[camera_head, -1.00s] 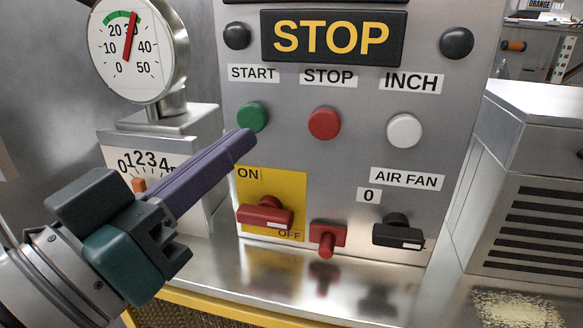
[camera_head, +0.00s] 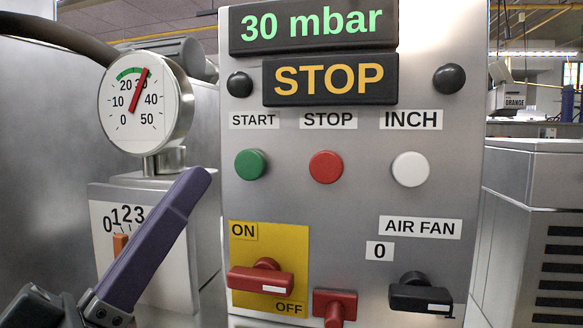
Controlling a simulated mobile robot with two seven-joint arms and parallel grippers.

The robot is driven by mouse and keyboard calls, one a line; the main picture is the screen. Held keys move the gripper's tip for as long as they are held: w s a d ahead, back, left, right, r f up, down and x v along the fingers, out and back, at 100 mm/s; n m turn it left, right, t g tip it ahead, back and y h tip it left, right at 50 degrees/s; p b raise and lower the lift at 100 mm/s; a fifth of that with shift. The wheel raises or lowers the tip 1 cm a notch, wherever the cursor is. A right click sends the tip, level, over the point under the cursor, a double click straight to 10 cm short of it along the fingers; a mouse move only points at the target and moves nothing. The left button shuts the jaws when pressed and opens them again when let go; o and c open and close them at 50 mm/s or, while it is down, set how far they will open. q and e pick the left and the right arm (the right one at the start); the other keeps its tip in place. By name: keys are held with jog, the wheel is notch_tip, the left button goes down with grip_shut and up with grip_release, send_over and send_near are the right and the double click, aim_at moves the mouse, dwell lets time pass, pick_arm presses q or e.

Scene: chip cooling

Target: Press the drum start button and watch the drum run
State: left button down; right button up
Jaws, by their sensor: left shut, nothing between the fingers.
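The green START button (camera_head: 251,165) is on the upright grey control panel (camera_head: 350,225), left of the red STOP button (camera_head: 326,166) and the white INCH button (camera_head: 410,169). The display (camera_head: 329,79) above them reads STOP in yellow. A second display (camera_head: 312,24) at the top reads 30 mbar in green. My left gripper (camera_head: 198,184) is shut and empty, its purple fingers pointing up and right. In the picture its tips are to the left of and slightly below the green button, apart from it. My right gripper is not in view. The drum cannot be made out.
A round pressure dial (camera_head: 146,101) stands left of the panel, its needle near 30, above a box with a 0-to-3 scale. Red switches (camera_head: 260,279) and a black AIR FAN switch (camera_head: 420,294) stick out low on the panel. A vented metal cabinet (camera_head: 540,220) is at right.

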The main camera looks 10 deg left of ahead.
pick_arm(q)
jog(key=b, duration=0.4)
send_near(254, 153)
notch_tip(254, 153, up, 4)
jog(key=d, duration=0.2)
jog(key=shift+w+a+r, duration=0.1)
jog(key=shift+w, duration=1.2)
dwell(0.4)
jog(key=shift+w+b, duration=0.4)
jog(key=shift+w+b, duration=0.35)
jog(key=shift+w, duration=0.15)
dwell(0.6)
jog(key=shift+s, duration=0.1)
jog(key=shift+s+p, duration=0.6)
jog(key=shift+s, duration=0.2)
